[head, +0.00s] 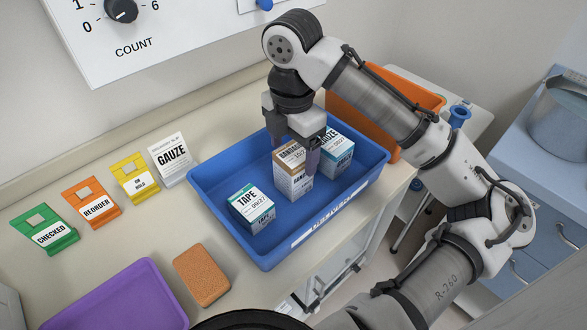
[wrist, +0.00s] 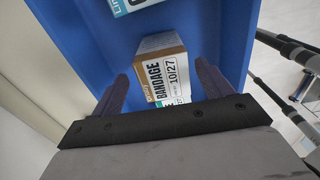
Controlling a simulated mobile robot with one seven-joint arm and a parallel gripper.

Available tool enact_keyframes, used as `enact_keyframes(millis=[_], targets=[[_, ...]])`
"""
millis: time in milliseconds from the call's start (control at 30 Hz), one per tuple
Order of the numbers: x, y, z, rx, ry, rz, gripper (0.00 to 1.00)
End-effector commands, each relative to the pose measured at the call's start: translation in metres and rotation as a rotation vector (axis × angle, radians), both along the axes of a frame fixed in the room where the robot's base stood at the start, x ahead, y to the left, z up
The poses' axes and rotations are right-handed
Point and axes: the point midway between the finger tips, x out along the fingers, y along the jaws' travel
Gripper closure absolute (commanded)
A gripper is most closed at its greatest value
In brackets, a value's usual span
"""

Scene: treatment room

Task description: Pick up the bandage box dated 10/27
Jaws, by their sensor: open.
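The bandage box (head: 291,178), white with a brown top, stands in the blue tray (head: 226,179) between two teal-and-white boxes. In the wrist view its label on the bandage box (wrist: 163,72) reads BANDAGE 10/27. My gripper (head: 297,160) is over this box, its fingers pointing down. In the wrist view the fingers of my gripper (wrist: 160,85) are apart, one on each side of the box. I cannot tell whether they touch it. In the head view my gripper hides part of the box's top.
A tape box (head: 252,208) marked 09/27 stands left of the bandage box. Another teal-and-white box (head: 337,154) stands close on its right. An orange bin (head: 400,88) is behind the tray.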

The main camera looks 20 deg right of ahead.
Motion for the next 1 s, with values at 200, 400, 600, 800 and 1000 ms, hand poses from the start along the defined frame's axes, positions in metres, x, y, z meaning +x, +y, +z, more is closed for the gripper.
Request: enact_keyframes(millis=[200, 400, 600, 800, 1000], targets=[[-0.006, 0.000, -0.024, 0.001, 0.003, -0.002, 0.22], [-0.006, 0.001, -0.049, -0.001, 0.002, -0.001, 0.22], [-0.005, 0.001, -0.051, 0.001, 0.000, -0.001, 0.22], [-0.005, 0.001, -0.051, 0.001, 0.000, -0.001, 0.40], [-0.005, 0.001, -0.051, 0.001, 0.000, -0.001, 0.66]])
